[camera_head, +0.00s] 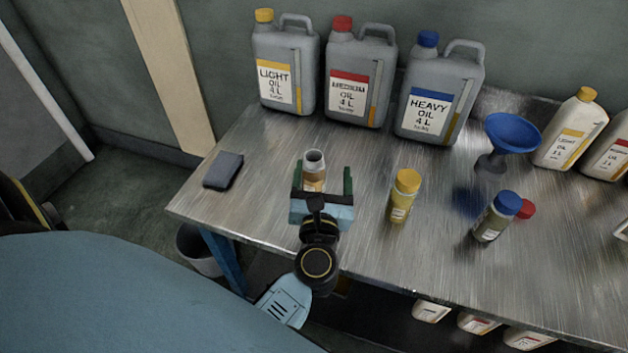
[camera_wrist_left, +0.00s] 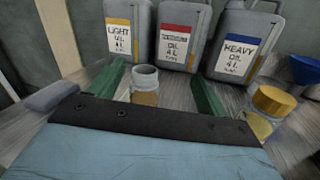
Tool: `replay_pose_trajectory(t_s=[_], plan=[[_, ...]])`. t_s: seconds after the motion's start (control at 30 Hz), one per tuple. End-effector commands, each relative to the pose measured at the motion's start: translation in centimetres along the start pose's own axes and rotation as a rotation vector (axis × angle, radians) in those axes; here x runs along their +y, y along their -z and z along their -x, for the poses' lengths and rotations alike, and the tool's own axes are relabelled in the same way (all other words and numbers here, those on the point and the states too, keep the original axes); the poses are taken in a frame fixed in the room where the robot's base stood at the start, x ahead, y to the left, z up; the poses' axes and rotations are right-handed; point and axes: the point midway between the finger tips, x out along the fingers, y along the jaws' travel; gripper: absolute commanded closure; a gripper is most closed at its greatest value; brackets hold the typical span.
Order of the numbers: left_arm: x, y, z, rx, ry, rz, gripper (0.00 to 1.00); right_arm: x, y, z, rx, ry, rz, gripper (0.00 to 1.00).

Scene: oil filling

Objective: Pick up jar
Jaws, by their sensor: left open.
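An open-topped jar (camera_head: 314,166) with a grey neck and amber-brown body stands on the metal table near its left part. It also shows in the left wrist view (camera_wrist_left: 146,84), between the two green fingers. My left gripper (camera_head: 320,180) is open, with one finger on each side of the jar and a visible gap to it. The jar's lower part is hidden behind the gripper body. A yellow-capped jar (camera_head: 404,196) stands to the right of the gripper, and a blue-capped jar (camera_head: 496,217) stands farther right. My right gripper is not in view.
Light, medium and heavy oil canisters (camera_head: 347,75) stand along the back of the table (camera_head: 260,190). A dark sponge (camera_head: 223,170) lies at the left. A blue funnel (camera_head: 512,133), a red cap (camera_head: 526,209) and white oil bottles (camera_head: 571,130) are at the right.

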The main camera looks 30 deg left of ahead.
Motion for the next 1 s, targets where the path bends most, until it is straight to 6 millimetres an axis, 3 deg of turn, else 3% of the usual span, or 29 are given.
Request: replay_pose_trajectory(t_s=[0.13,0.43,0.6,0.87,1.0], plan=[[0.9,1.8,0.0,0.068,-0.091,0.119,0.23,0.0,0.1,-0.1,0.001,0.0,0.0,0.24],[0.4,7.3,0.4,0.08,-0.109,0.134,0.23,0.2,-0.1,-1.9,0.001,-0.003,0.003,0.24],[0.0,10.1,0.6,0.079,-0.109,0.134,0.23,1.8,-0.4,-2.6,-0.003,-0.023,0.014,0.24],[0.2,9.9,-1.4,0.076,-0.109,0.136,0.23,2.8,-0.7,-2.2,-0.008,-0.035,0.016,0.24],[0.5,10.0,-3.7,0.075,-0.109,0.136,0.23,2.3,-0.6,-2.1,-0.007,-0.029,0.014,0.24]])
